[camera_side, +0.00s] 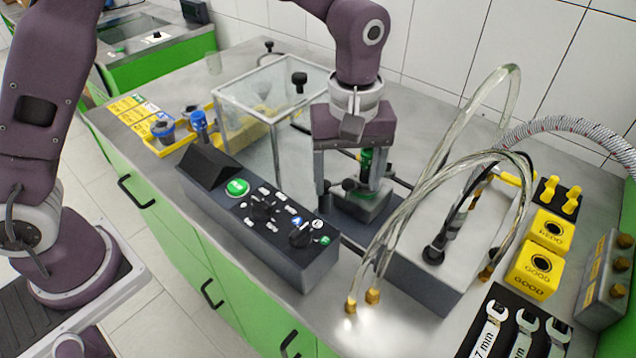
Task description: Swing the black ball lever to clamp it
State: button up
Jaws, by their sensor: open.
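My gripper (349,188) points down over a small grey block (365,207) in the middle of the bench. Its two fingers are apart, one on the left and one on the right. A black ball (349,184), which looks like the end of the ball lever, shows low between the fingers. I see no finger closed on it. A green and dark upright part (367,158) stands between the fingers behind the ball. The lever's arm and pivot are mostly hidden, so I cannot tell its angle or whether it is clamped.
A black control panel (258,222) with knobs stands front left of my gripper, and a clear box (245,115) behind it. Clear hoses (440,170) arch close on the right over a grey box (425,285). Yellow GOOD (535,270) and REDO blocks and wrenches (490,330) lie further right.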

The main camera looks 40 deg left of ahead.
aim_at(347, 182)
jog(key=shift+r, duration=3)
jog(key=s+a+r+m+t, duration=0.3)
jog(key=s+a+r+m, duration=0.2)
jog(key=s+a+r, duration=0.6)
jog(key=s+a+f+m+t, duration=0.1)
jog(key=s+a+m, duration=0.1)
jog(key=s, duration=0.3)
jog(key=s+a+f+m+t, duration=0.1)
jog(key=s+a+f+m, duration=0.1)
jog(key=s, duration=0.4)
jog(key=shift+s+a+f+t, duration=0.25)
jog(key=shift+a+f+t, duration=0.05)
jog(key=shift+a, duration=0.15)
